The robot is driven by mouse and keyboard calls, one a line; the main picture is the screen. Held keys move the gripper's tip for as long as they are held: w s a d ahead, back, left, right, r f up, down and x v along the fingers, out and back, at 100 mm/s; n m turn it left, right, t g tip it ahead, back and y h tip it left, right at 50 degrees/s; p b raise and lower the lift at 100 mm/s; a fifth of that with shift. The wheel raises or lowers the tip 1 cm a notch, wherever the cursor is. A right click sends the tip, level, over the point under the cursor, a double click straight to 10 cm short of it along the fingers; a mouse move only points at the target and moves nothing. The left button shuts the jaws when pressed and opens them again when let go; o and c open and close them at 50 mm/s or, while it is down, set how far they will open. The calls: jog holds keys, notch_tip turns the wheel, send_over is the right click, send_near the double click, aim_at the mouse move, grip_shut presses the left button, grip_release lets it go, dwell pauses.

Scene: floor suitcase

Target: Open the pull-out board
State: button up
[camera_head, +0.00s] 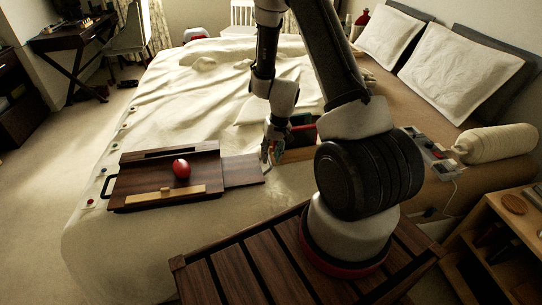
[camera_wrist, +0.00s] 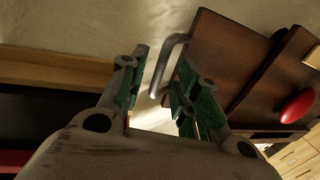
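The dark wooden unit (camera_head: 137,172) lies on the bed. A flat dark board (camera_head: 243,171) extends from its right side, and my gripper (camera_head: 270,153) is at that board's right end. In the wrist view the dark wood (camera_wrist: 225,50) fills the upper right, and a grey metal handle (camera_wrist: 158,68) stands out from its edge. My gripper's green-lined fingers (camera_wrist: 162,60) are apart, and the handle shows between their tips. I cannot tell whether either finger touches it.
A red rounded object (camera_head: 181,168) and a light wood strip (camera_head: 165,195) sit on the unit; a black handle (camera_head: 107,187) is on its left. A box with dark and red contents (camera_head: 302,133) stands close behind my gripper.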

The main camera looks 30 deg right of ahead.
notch_tip(320, 180, up, 11)
jog(key=d, duration=0.2)
jog(key=shift+s, duration=0.3)
jog(key=s+r+n+t+h, duration=0.1)
jog(key=s+r+t, duration=0.1)
jog(key=s+r, duration=0.9)
jog(key=s+a+r+n+t+h, duration=0.1)
jog(key=s+r+n, duration=0.1)
jog(key=s+r, duration=0.9)
notch_tip(320, 180, up, 6)
jog(key=shift+a+f+t, duration=0.15)
jog(key=shift+a+t, duration=0.1)
jog(key=shift+t, duration=0.15)
